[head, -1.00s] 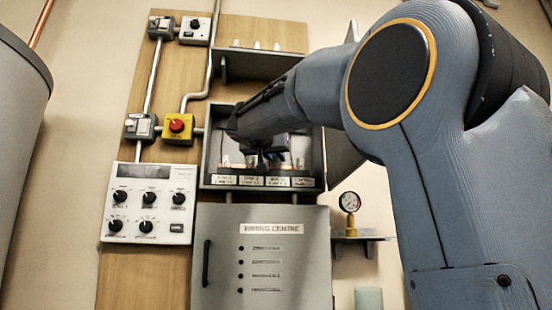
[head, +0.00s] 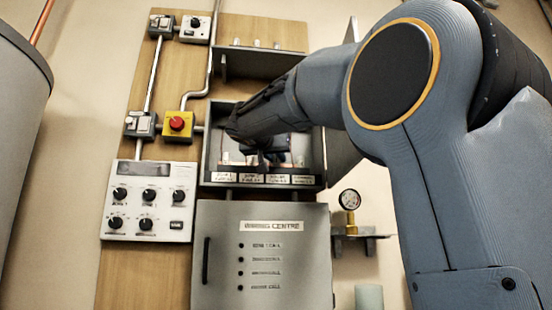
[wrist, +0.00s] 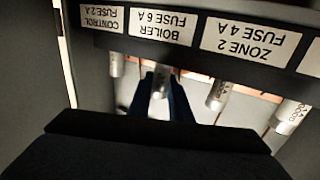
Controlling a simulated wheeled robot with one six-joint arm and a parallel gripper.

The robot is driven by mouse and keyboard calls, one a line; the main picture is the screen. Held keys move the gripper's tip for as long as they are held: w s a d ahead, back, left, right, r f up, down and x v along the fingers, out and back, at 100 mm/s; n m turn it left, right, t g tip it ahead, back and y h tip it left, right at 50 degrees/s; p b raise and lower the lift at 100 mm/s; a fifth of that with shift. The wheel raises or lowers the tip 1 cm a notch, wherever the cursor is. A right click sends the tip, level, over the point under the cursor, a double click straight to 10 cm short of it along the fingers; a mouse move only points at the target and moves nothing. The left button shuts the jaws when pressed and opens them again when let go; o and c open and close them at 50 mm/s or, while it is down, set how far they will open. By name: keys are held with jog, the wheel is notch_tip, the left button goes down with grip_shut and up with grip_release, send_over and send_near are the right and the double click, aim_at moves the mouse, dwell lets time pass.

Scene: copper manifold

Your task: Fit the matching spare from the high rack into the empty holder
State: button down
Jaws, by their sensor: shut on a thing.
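The open grey fuse box (head: 208,150) is on the wall board, with a row of white labels below its holders. In the wrist view the labels are upside down: control fuse 2 A, boiler fuse 6 A (wrist: 160,27), zone 2 fuse 4 A, and one cut off. Silvery fuses show at these places, including the zone 2 fuse (wrist: 217,95). My gripper (wrist: 160,108) is inside the box, its dark blue fingers shut on the silvery fuse (wrist: 158,85) at the boiler label. Whether its ends are seated is hidden. The high rack (head: 262,64) carries several pale spares (head: 256,43).
The box's opened door (head: 342,160) stands out at the right. A grey wiring centre (head: 262,262) is below, and a shelf with a pressure gauge (head: 350,200) is lower right. A red stop button (head: 177,124) and control panel (head: 148,200) are to the left.

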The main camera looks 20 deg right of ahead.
jog(key=shift+f+b, duration=0.55)
jog(key=shift+b, duration=0.15)
jog(key=c, duration=1.5)
grip_release()
jog(key=shift+c, duration=0.2)
jog(key=b+v, duration=0.1)
jog(key=v, duration=0.7)
